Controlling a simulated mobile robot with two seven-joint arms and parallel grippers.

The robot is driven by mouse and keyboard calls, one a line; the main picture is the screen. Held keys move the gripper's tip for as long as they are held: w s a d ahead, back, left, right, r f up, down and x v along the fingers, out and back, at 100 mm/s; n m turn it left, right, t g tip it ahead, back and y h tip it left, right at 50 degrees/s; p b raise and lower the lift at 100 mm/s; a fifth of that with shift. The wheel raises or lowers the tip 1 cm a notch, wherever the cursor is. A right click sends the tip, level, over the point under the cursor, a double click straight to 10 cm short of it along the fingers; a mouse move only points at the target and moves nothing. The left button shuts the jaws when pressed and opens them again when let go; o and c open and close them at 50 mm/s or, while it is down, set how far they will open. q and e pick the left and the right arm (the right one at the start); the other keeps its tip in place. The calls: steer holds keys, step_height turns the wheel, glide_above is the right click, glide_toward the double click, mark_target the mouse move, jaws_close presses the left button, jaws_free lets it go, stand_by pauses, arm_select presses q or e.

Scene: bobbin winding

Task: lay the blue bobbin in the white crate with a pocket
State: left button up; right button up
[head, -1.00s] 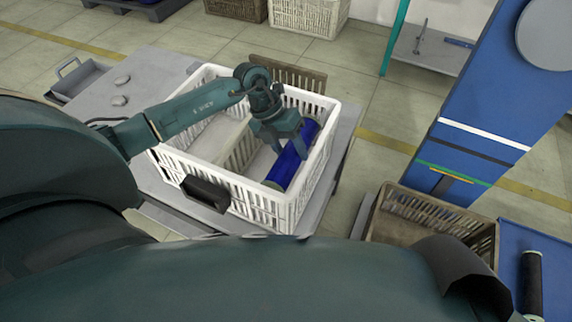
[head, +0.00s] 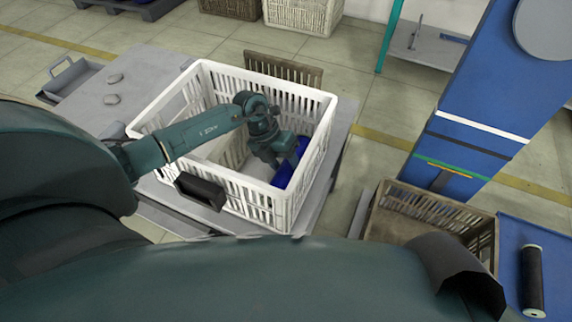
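The white crate (head: 243,188) stands on a grey table, open at the top, with a light inner divider (head: 232,150) across its inside. The blue bobbin (head: 285,173) is down inside the right part of the crate, tilted in view. My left gripper (head: 277,160) reaches into the crate from above and is shut on the bobbin. Its fingers and the crate's front wall hide part of the bobbin. I cannot tell whether the bobbin touches the crate floor. My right gripper is not in view.
A brown crate (head: 385,224) stands at the lower right, near a blue surface with a black roll (head: 531,275). A blue machine column (head: 470,110) rises at the right.

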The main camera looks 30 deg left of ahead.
arm_select(q)
steer(key=shift+o, duration=0.9)
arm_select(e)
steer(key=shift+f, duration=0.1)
arm_select(q)
steer(key=shift+r, duration=0.3)
steer(key=p+v, duration=0.1)
steer(key=v, duration=1)
steer(key=shift+a+r+p, duration=0.2)
steer(key=shift+r+p, duration=0.1)
steer(key=shift+p, duration=0.1)
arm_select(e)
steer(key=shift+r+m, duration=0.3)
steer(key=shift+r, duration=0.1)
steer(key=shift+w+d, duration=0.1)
